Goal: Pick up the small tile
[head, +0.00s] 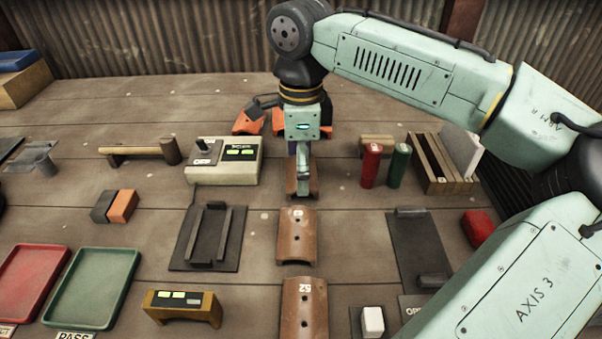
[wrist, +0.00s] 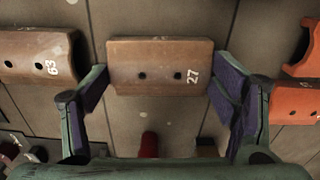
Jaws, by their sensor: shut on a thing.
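The brown curved tile marked 27, with two dark holes, shows in the wrist view (wrist: 150,62) between the two purple-padded fingers of my gripper (wrist: 163,88). The fingers are shut on its two ends. In the head view my gripper (head: 301,170) points down over this tile (head: 314,180), in line with the other brown tiles; a finger hides part of it. I cannot tell whether it is clear of the bench. A brown tile marked 63 (wrist: 35,57) lies to its left in the wrist view and just in front in the head view (head: 297,236). Another, marked 52 (head: 304,308), lies nearest.
Orange tiles (head: 248,122) lie behind my gripper. A beige control box (head: 222,165) stands left; a red cylinder (head: 370,167) and a green cylinder (head: 399,167) stand close on the right. Red (head: 12,312) and green (head: 80,322) trays are at front left.

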